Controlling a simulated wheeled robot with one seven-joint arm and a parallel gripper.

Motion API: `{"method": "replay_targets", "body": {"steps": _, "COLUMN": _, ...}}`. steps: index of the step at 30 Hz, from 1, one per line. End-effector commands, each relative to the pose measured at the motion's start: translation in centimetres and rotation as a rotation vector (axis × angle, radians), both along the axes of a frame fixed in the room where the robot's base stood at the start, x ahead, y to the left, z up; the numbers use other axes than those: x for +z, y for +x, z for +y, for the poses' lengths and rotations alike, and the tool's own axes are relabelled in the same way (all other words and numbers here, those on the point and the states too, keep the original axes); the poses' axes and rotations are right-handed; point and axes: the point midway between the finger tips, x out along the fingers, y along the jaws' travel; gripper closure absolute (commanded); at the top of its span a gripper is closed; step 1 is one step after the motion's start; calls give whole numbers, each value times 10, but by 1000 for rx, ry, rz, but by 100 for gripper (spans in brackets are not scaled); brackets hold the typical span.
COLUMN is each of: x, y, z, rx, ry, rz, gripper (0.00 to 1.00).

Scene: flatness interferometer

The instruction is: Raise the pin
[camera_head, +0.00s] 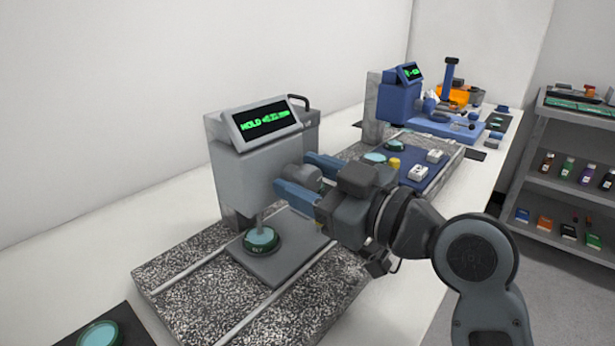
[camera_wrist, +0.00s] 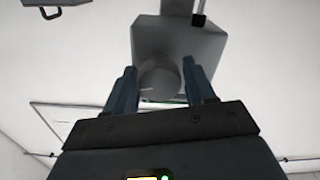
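A grey gauge head (camera_head: 245,170) stands over the granite plate (camera_head: 190,284); it fills the middle of the wrist view (camera_wrist: 178,45). A thin pin (camera_head: 259,216) shows below it, above a round green-rimmed piece with a pale blue face (camera_head: 260,240). A round grey knob (camera_head: 306,175) sticks out from the side of the head, and the wrist view shows it end-on (camera_wrist: 160,79). My gripper (camera_head: 293,170) has its two blue fingers apart, one on each side of the knob. I cannot tell whether they touch it.
A tilted display (camera_head: 266,119) on the head reads "HOLD" and blurred digits. Another round piece lies on a dark mat at the front left (camera_head: 100,334). A blue instrument (camera_head: 399,101) stands farther along the bench. A grey shelf (camera_head: 568,115) is at the right.

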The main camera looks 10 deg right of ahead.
Motion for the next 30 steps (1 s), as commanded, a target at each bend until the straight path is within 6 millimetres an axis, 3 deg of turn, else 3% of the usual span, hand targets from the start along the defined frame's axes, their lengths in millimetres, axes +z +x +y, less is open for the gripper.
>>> {"method": "replay_targets", "body": {"steps": 12, "x": 0, "y": 0, "z": 0, "rx": 0, "ry": 0, "rz": 0, "gripper": 85}}
{"method": "replay_targets", "body": {"steps": 23, "x": 1, "y": 0, "z": -1, "rx": 0, "ry": 54, "rz": 41, "gripper": 85}}
{"method": "replay_targets", "body": {"steps": 30, "x": 2, "y": 0, "z": -1, "rx": 0, "ry": 190, "rz": 140, "gripper": 86}}
